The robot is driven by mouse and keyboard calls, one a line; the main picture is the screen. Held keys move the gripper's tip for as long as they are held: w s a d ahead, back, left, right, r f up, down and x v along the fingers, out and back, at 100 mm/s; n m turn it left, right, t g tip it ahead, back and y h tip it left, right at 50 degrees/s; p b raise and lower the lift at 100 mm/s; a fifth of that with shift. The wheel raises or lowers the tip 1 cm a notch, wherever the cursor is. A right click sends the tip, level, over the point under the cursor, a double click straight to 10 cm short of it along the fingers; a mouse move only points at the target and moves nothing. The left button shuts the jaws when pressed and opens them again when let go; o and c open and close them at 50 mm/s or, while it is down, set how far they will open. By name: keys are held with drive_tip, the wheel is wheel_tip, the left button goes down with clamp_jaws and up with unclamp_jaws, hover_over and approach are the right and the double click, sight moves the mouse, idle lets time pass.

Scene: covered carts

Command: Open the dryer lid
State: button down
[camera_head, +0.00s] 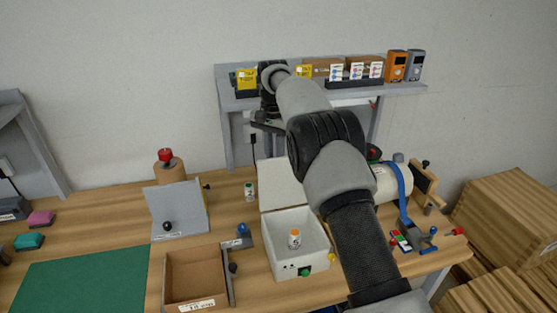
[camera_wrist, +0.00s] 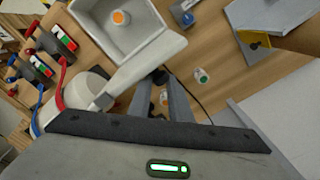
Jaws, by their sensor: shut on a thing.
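The dryer is a white open-topped box (camera_head: 275,252) on the bench, with a green and a yellow knob at its front. Its pale lid (camera_head: 281,187) stands raised and roughly upright at the back edge. The box (camera_wrist: 148,42) and the lid, nearly edge-on (camera_wrist: 130,76), also show in the wrist view. An orange-capped bottle (camera_head: 294,238) stands inside the box. My gripper (camera_wrist: 159,82) is at the lid's outer face, its fingers around a small black knob there. In the head view the fingertips are hard to make out behind the lid.
A small green-topped bottle (camera_head: 249,191) stands left of the lid. A wooden tray (camera_head: 195,277), a grey angled panel (camera_head: 178,208) and a green mat (camera_head: 84,287) lie further left. A white cylinder with a blue strap (camera_head: 388,184) is at right. A shelf (camera_head: 310,93) stands behind.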

drive_tip(key=shift+w+a+f, duration=0.5)
drive_tip(key=shift+a+f, duration=0.1)
drive_tip(key=shift+a, duration=0.2)
drive_tip(key=shift+f, duration=0.1)
drive_tip(key=c, duration=1.6)
unclamp_jaws()
drive_tip(key=shift+a+f, duration=0.1)
drive_tip(key=shift+a, duration=0.1)
drive_tip(key=shift+o, duration=0.2)
drive_tip(key=shift+w+d, duration=0.1)
drive_tip(key=shift+w+d, duration=0.1)
drive_tip(key=shift+d, duration=0.05)
drive_tip(key=shift+r, duration=0.2)
